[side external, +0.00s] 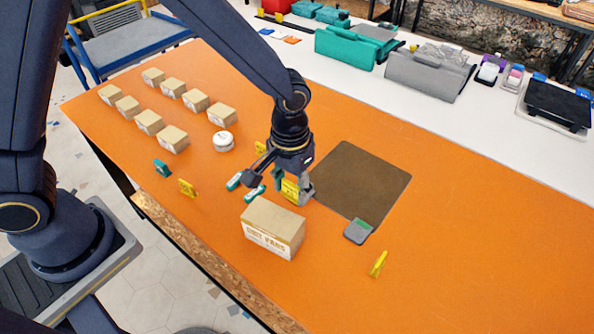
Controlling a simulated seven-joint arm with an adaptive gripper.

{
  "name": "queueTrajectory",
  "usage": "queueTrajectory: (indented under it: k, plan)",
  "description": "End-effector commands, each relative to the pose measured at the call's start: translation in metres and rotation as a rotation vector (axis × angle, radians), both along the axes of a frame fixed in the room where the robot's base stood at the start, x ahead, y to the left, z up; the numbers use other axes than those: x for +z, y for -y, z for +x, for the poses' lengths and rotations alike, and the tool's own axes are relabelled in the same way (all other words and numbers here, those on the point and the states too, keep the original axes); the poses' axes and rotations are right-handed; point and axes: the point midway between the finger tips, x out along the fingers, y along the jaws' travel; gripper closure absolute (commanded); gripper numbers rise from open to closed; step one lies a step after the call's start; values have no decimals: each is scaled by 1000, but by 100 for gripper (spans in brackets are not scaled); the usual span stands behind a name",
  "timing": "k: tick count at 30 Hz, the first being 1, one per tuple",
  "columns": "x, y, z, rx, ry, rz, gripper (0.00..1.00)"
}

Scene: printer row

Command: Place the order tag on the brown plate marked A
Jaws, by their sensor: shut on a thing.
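My gripper (293,187) points down and is shut on a yellow order tag (289,191), which shows between the fingers. The gripper hides part of the tag, and its height above the table is hard to judge. The brown plate (370,183) is a flat dark square on the orange table, just right of my gripper. A small grey and green block (357,232) sits at the plate's near corner; I cannot read a letter on it.
A large cardboard box (273,228) stands close in front of my gripper. Other yellow tags (187,188) (378,263), teal pieces (234,181), a white round item (223,141) and several small boxes (173,139) stand on the orange table (470,235). The plate's top looks bare.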

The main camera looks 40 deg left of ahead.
Motion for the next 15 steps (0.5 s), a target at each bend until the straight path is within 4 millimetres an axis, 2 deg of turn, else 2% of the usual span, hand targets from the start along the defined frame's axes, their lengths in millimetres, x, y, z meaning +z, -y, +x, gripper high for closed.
queueTrajectory:
  k: [7,12,15]
  plan:
    - [-32,26,63,1,-1,0,66]
    - [-66,37,87,-1,-2,1,66]
    - [-77,41,96,-1,-1,1,66]
